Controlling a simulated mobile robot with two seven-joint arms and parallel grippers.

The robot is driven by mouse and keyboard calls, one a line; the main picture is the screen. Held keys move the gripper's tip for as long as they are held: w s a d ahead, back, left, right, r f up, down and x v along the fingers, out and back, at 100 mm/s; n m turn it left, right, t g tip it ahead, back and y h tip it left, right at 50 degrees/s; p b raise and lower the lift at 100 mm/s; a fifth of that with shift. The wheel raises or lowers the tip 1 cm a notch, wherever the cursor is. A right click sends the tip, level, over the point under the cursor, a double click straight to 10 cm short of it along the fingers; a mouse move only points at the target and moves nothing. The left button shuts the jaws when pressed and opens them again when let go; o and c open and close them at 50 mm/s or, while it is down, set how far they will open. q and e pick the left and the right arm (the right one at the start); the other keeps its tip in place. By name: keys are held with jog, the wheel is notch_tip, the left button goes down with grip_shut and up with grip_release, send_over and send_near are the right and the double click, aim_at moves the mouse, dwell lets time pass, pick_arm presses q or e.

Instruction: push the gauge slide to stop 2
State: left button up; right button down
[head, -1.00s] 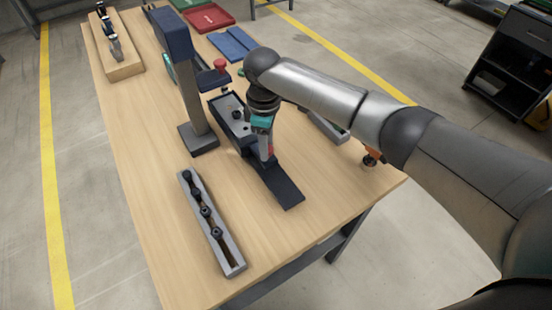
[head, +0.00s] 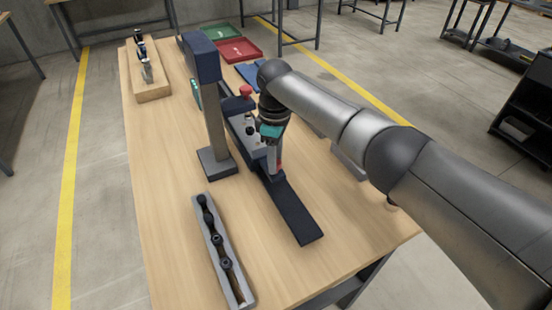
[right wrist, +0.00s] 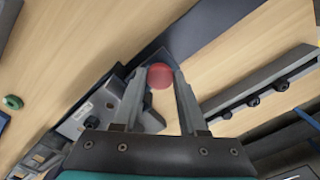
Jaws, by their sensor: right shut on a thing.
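The gauge slide (right wrist: 98,108) is a grey block with a small white label. It sits on a long dark rail (head: 296,213) beside a grey post. My right gripper (head: 276,168) points down over the near end of the slide. In the right wrist view, its two fingers (right wrist: 157,82) are shut on a round red knob (right wrist: 160,75) at the slide's end. The rail's near part is bare. The arm and gripper hide part of the slide, and I cannot read any stop marks. My left gripper is out of view.
A grey tray (head: 238,288) with several black knobs lies at the front left. A wooden block (head: 153,88) and red tray (head: 240,49) are farther back.

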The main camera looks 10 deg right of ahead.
jog(key=shift+a, duration=0.1)
jog(key=shift+c, duration=2.2)
grip_release()
jog(key=shift+r, duration=0.1)
notch_tip(320, 180, up, 15)
jog(key=p, duration=0.1)
